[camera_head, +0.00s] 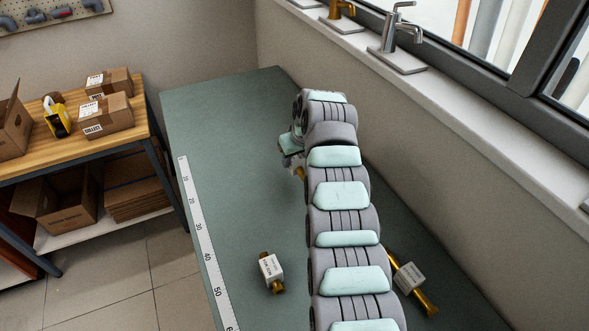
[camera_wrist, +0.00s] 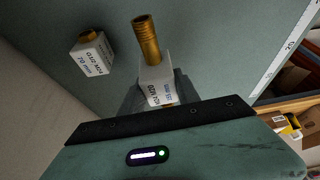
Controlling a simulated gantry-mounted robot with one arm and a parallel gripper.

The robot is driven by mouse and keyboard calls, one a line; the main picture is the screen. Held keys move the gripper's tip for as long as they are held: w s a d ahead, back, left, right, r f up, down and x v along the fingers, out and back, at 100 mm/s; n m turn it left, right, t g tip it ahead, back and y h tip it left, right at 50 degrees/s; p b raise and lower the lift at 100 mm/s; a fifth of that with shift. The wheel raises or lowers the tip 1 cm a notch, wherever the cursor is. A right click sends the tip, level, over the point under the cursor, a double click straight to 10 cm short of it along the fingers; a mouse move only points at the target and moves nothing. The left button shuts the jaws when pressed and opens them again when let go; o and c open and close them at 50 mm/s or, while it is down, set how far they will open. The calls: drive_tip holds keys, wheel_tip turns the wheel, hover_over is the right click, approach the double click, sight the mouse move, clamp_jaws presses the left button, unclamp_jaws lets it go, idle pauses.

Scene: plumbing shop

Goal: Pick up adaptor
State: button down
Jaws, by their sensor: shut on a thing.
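My gripper (camera_wrist: 157,90) is shut on an adaptor (camera_wrist: 156,74), a pale labelled block with a threaded brass end (camera_wrist: 147,38). In the head view my gripper (camera_head: 292,150) is at the far part of the bench, and only a bit of brass (camera_head: 299,172) shows below it. A second labelled block with a brass end (camera_wrist: 92,53) is left of the held adaptor in the wrist view. In the head view, one brass-ended fitting (camera_head: 270,270) lies left of my arm and a longer one (camera_head: 409,279) lies right of it, partly hidden by my arm.
The green bench (camera_head: 220,130) has a ruler strip (camera_head: 204,245) along its left edge. A wall and sill with taps (camera_head: 397,45) bound it on the right. A wooden side table (camera_head: 60,130) with cardboard boxes (camera_head: 106,115) stands left. The bench left of my arm is mostly clear.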

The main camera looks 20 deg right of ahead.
wheel_tip(320, 180, up, 21)
drive_tip(key=p, duration=0.8)
drive_tip(key=shift+r, duration=0.2)
drive_tip(key=shift+w+a, duration=0.1)
drive_tip(key=shift+a, duration=0.05)
